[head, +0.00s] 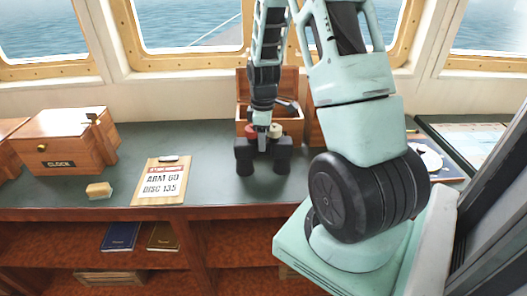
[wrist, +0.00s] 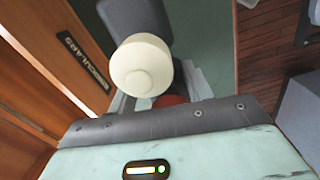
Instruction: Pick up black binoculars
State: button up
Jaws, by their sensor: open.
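The black binoculars (head: 263,156) stand on the dark green counter, barrels down, with one red and one cream end piece on top. My gripper (head: 262,127) is open, pointing down at the top of the binoculars between these end pieces. In the wrist view the cream piece (wrist: 142,66) sits on a dark barrel (wrist: 133,17) and hides part of the pale fingers. A bit of the red piece (wrist: 170,100) shows near the fingers. Whether the fingers touch anything is unclear.
An open wooden box (head: 285,82) stands right behind the binoculars; its labelled wall (wrist: 62,58) shows in the wrist view. To the left are a clipboard (head: 161,184), a small tan block (head: 99,190) and a wooden CLOCK box (head: 66,141). The counter between is clear.

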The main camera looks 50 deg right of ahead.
grip_shut()
jog(key=shift+r, duration=0.1)
dwell(1.2)
